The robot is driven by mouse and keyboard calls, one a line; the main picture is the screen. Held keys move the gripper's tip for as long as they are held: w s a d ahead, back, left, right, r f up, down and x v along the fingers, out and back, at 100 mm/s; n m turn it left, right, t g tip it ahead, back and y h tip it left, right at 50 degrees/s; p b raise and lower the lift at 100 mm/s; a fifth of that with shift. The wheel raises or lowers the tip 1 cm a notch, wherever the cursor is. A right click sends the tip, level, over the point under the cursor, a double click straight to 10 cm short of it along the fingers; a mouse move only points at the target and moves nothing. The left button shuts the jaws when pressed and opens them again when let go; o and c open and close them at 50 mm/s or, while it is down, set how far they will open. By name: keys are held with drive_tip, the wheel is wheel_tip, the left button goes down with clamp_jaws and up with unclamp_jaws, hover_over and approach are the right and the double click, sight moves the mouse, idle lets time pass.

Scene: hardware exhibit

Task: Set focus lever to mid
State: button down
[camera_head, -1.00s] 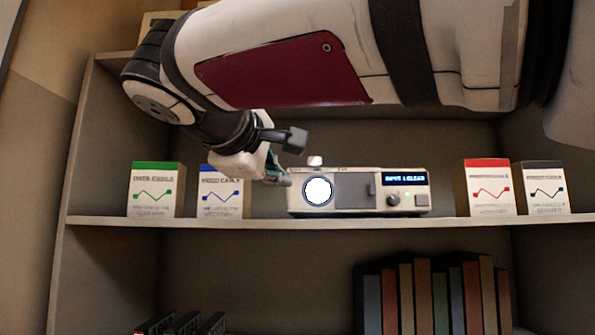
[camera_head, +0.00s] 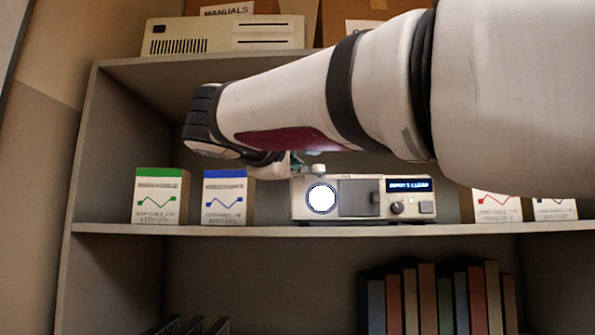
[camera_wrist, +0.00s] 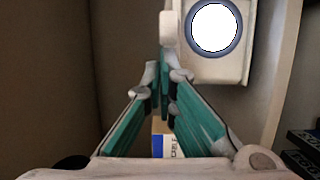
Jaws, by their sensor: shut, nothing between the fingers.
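The beige projector-like device (camera_head: 362,212) stands on the shelf, with a bright white round lens (camera_head: 321,197) at its front left. A small pale lever knob (camera_head: 318,169) sits above its top edge, between two small labels too blurred to read surely. In the wrist view the pale lever (camera_wrist: 166,28) stands just beyond my fingertips, left of the lens (camera_wrist: 214,27). My gripper (camera_wrist: 163,78) is shut and empty, its teal fingers converging. In the head view my gripper (camera_head: 293,164) is beside the lever on its left, partly hidden by my arm. I cannot tell whether they touch.
Green-topped (camera_head: 160,196) and blue-topped (camera_head: 226,198) boxes stand left of the device. Red-topped (camera_head: 497,206) and dark-topped boxes stand right, partly behind my arm. A vented beige unit (camera_head: 222,36) sits above.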

drive_tip(key=shift+w+d, duration=0.1)
drive_tip(key=shift+w, duration=0.2)
drive_tip(key=shift+s+d, duration=0.4)
drive_tip(key=shift+d, duration=0.25)
drive_tip(key=shift+s, duration=0.1)
